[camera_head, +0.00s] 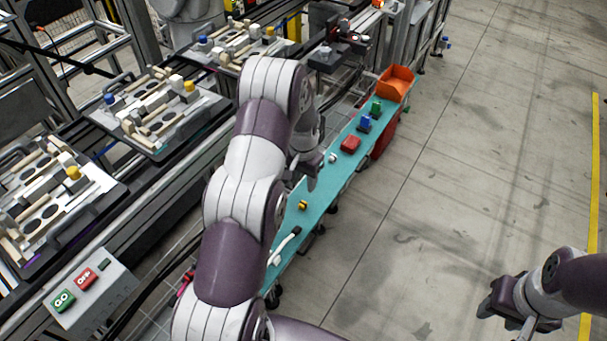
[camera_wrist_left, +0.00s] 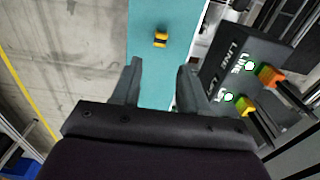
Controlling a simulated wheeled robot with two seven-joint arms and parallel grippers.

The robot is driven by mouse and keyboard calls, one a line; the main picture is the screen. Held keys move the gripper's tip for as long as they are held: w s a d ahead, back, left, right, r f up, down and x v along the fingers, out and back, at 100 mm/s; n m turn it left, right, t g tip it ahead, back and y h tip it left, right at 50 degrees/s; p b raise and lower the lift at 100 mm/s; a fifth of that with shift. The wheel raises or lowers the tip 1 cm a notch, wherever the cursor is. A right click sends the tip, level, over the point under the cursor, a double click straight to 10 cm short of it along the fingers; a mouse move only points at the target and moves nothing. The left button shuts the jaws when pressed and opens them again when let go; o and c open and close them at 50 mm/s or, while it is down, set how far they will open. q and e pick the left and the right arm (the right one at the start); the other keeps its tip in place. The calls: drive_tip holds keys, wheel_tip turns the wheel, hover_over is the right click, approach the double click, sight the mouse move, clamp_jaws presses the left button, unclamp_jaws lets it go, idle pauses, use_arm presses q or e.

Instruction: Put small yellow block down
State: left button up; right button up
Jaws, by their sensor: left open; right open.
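A small yellow block (camera_head: 302,205) with a dark part lies on the narrow teal tabletop (camera_head: 331,181). It also shows in the left wrist view (camera_wrist_left: 160,39), beyond the fingertips and apart from them. My left gripper (camera_head: 309,178) hangs above the teal top, partly hidden behind my own arm. In the left wrist view its two fingers (camera_wrist_left: 158,72) are spread, with only teal surface between them. My right gripper (camera_head: 507,308) is open over the bare floor at the lower right, away from the table.
Pallets with fixtures (camera_head: 158,108) line the left. A button box (camera_head: 87,289) stands lower left. The right-hand floor is clear.

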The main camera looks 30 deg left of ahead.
use_arm(q)
drive_tip(key=s+d+r, duration=0.7)
drive_tip(key=s+r, duration=0.1)
drive_tip(key=r, duration=0.3)
drive_tip(key=s+d+r, duration=0.1)
drive_tip(key=s+d, duration=0.1)
drive_tip(key=s, duration=0.4)
drive_tip(key=s+d+r+t, duration=0.1)
drive_tip(key=s+d+r, duration=0.1)
drive_tip(key=s, duration=0.4)
drive_tip(key=shift+d+r+n, duration=0.25)
drive_tip(key=shift+d+n, duration=0.15)
drive_tip(key=shift+d, duration=0.1)
drive_tip(key=shift+s, duration=0.25)
